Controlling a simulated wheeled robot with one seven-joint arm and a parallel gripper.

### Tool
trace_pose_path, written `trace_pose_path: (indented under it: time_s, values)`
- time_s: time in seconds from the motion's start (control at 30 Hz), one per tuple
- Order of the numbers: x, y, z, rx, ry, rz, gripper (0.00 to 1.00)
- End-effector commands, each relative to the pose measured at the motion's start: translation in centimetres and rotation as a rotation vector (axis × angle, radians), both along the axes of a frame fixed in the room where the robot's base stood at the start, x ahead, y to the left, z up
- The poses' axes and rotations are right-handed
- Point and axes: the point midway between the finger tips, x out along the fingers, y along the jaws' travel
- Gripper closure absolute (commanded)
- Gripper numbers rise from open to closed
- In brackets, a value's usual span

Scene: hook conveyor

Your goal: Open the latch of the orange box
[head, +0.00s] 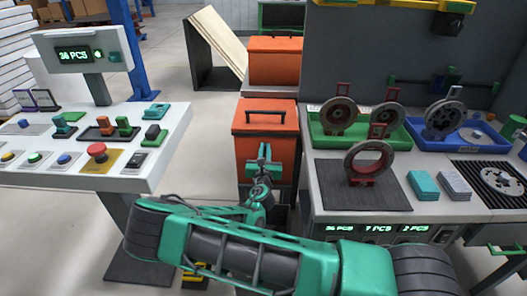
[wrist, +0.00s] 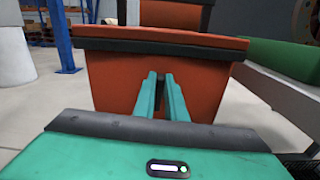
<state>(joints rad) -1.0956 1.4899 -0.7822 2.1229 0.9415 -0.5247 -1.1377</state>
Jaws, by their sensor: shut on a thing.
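The orange box (head: 248,150) stands in the gap between the control desk and the workbench, with a dark handle on its lid. Its front face and dark rim fill the middle of the wrist view (wrist: 110,85). My gripper (head: 264,152) is at the front of this box. In the wrist view my gripper's green fingers (wrist: 161,76) are close together around a small dark piece (wrist: 160,84) on the box front, which looks like the latch. The fingers hide most of it. The lid looks closed.
A second orange box (head: 275,62) stands behind. The control desk (head: 60,175) with buttons is at left. The workbench (head: 318,180), with green (head: 318,138) and blue (head: 468,152) trays and rings, is close at right. Open floor (head: 200,120) lies left of the box.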

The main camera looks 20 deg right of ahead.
Motion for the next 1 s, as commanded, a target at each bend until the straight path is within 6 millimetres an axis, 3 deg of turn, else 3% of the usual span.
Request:
trace_pose_path:
  time_s: [1.0]
  values:
    - [-0.5, -1.6, -1.1, 0.855, -0.277, -0.001, 1.00]
